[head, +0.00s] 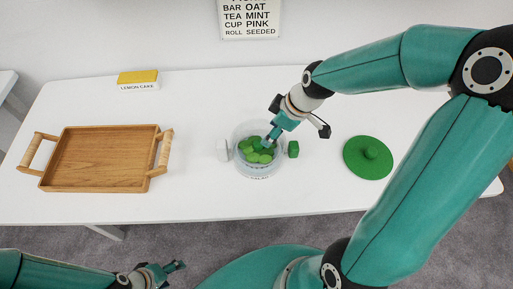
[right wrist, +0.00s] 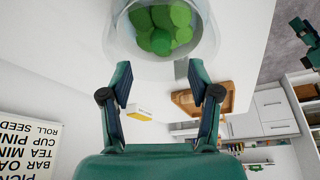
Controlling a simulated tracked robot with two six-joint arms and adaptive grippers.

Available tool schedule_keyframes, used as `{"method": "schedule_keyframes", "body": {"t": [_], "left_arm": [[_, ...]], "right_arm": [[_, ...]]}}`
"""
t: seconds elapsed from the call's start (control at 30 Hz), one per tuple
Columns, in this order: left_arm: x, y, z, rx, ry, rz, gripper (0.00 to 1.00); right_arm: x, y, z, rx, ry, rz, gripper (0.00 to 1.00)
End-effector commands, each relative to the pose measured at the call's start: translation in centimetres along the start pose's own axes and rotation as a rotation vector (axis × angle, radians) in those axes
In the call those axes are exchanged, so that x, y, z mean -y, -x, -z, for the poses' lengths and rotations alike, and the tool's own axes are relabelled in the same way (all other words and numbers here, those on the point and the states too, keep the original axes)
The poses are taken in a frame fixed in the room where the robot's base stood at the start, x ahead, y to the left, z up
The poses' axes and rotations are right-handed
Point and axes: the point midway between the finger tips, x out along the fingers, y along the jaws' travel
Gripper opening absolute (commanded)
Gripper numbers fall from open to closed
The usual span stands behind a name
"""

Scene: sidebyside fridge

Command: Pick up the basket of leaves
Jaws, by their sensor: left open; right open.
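A clear round container (head: 258,174) stands upright on the white table and holds several green leaf-like pieces (head: 257,151). It appears to be the basket of leaves. It also shows at the top of the right wrist view (right wrist: 207,42). My left gripper (head: 176,268) is open and empty, low at the front, away from the table.
A green lid (head: 368,159) lies to the right. A wooden tray (head: 100,160) is at the left. A lemon cake box (head: 138,80) stands behind it.

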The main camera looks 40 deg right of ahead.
Motion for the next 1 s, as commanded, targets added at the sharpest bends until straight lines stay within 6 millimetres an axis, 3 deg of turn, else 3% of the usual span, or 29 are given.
{"method": "schedule_keyframes", "body": {"t": [0.1,0.43,0.73,1.0], "left_arm": [[-0.1,0.1,0.0,0.0,0.0,0.0,0.66],[-0.2,0.6,0.0,0.0,0.0,0.0,0.66],[-0.6,1.6,0.0,-0.001,0.0,0.0,0.66],[-0.6,1.6,0.0,0.0,0.0,0.0,0.66]], "right_arm": [[0.1,-1.9,0.0,0.003,0.0,0.004,0.62],[0.1,-4.0,0.2,0.002,0.0,0.003,0.62],[0.1,-7.7,0.5,0.002,0.0,0.003,0.62],[0.0,-8.3,0.5,-0.001,0.0,0.0,0.62]]}}
